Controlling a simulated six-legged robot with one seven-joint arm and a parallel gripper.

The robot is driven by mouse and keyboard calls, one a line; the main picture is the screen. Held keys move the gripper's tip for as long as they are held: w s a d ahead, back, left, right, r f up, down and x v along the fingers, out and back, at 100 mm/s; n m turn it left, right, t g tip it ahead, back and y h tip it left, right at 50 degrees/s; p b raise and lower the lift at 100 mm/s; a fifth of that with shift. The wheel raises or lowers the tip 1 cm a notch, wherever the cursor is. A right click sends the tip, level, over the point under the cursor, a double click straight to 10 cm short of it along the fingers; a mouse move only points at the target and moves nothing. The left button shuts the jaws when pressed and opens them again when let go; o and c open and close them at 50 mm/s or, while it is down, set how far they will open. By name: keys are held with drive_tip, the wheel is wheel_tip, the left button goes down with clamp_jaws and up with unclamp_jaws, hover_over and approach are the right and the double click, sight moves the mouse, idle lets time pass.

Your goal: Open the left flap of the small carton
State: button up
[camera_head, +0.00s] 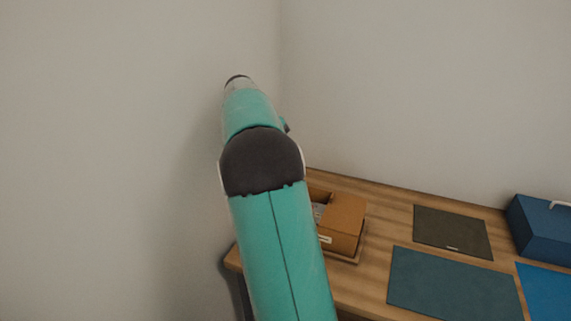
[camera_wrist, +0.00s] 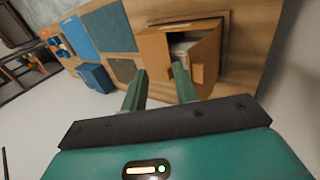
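The small carton (camera_head: 347,213) is brown and stands on a wooden table. My arm hides its left part in the head view. In the wrist view the carton (camera_wrist: 153,52) is partly open, with a pale thing (camera_wrist: 184,47) inside. One half of its top is covered. A brown panel (camera_wrist: 207,56) stands at the other side, on the picture's right; I cannot tell for sure whether it is the left flap. My gripper (camera_wrist: 160,87) is open, its two green fingers apart with nothing between them. The fingertips overlap the carton's near edge in the picture; contact is unclear.
A dark mat (camera_head: 452,231), a teal mat (camera_head: 453,284) and a blue mat (camera_head: 547,292) lie on the table (camera_head: 385,240) to the right. A blue box (camera_head: 543,230) with a pale handle stands at the far right. Walls rise behind and to the left.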

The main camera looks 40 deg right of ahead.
drive_tip(key=s+a+r, duration=0.3)
drive_tip(key=s+a, duration=0.1)
drive_tip(key=s, duration=0.2)
drive_tip(key=shift+s+a+r, duration=0.25)
drive_tip(key=shift+s+a, duration=0.1)
drive_tip(key=shift+s+d+f, duration=0.1)
drive_tip(key=shift+f, duration=0.1)
drive_tip(key=c, duration=0.6)
drive_tip(key=f+m+y, duration=0.1)
drive_tip(key=s+d+f+m+t+y, duration=0.1)
drive_tip(key=f+y, duration=0.1)
drive_tip(key=s+d+f+m+t+y, duration=0.1)
drive_tip(key=f, duration=0.1)
drive_tip(key=shift+m, duration=0.4)
clamp_jaws()
drive_tip(key=s+d+f+m+t+y, duration=0.1)
drive_tip(key=s+d+m+t, duration=0.1)
drive_tip(key=d+m+t, duration=0.5)
drive_tip(key=s+d+f+m+t+y, duration=0.2)
drive_tip(key=d+m+t, duration=0.5)
drive_tip(key=w+a+f, duration=0.4)
drive_tip(key=w+a, duration=0.1)
drive_tip(key=w, duration=0.6)
drive_tip(key=shift+f, duration=0.15)
